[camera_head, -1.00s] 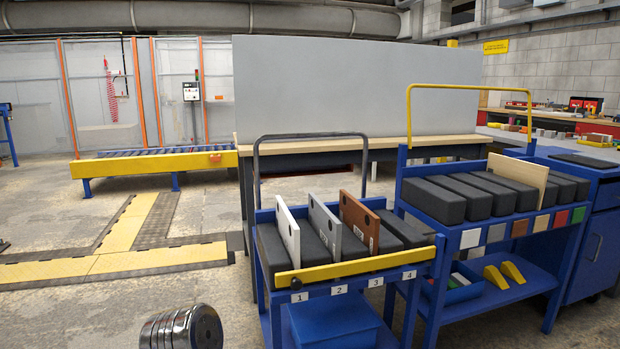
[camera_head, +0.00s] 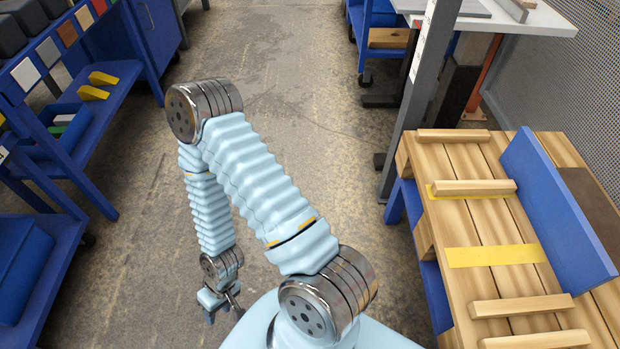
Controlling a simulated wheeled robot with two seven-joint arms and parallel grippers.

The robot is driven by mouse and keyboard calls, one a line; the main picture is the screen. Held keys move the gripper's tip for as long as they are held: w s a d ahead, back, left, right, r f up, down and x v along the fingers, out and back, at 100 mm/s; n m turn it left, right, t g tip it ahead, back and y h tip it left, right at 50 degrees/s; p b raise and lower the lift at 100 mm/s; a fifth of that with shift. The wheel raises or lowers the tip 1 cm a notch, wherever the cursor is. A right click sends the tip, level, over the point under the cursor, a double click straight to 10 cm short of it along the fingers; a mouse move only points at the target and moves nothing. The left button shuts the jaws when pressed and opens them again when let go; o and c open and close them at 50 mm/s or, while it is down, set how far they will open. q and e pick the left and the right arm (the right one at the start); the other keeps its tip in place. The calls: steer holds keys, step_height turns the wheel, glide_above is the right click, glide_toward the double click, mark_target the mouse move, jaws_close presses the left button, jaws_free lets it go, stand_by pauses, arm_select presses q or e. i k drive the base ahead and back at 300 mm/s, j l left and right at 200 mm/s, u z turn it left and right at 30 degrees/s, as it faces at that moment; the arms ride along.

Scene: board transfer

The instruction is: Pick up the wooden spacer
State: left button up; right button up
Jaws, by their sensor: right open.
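Several wooden spacers lie across a slatted wooden bench top at the right. One spacer (camera_head: 452,135) is at the far end, and another spacer (camera_head: 475,187) lies along a yellow strip. Two more spacers, one here (camera_head: 522,305) and one cut by the bottom edge (camera_head: 537,340), are at the near end. Which one the task means, I cannot tell. My right gripper (camera_head: 224,310) hangs low at the bottom, left of the bench and well apart from the spacers. It is small in the picture, open, and nothing shows in it. My left gripper is not in view.
A blue upright panel (camera_head: 558,205) stands along the bench's right part. A bare yellow strip (camera_head: 495,256) crosses the slats (camera_head: 460,225). A grey post (camera_head: 415,110) rises behind the bench. Blue racks (camera_head: 95,165) stand at the left. The floor between is clear.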

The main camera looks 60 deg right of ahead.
mark_target(545, 304)
steer(key=z, duration=0.4)
steer(key=j+z, duration=0.15)
steer(key=z, duration=0.7)
steer(key=k+z, duration=0.1)
steer(key=z, duration=0.3)
steer(key=j+z, duration=0.1)
steer(key=z, duration=0.8)
steer(key=l+z, duration=0.1)
steer(key=z, duration=0.8)
steer(key=i+l+z, duration=0.1)
steer(key=z, duration=0.3)
steer(key=k+l, duration=0.1)
steer(key=k+z, duration=0.05)
steer(key=k, duration=0.05)
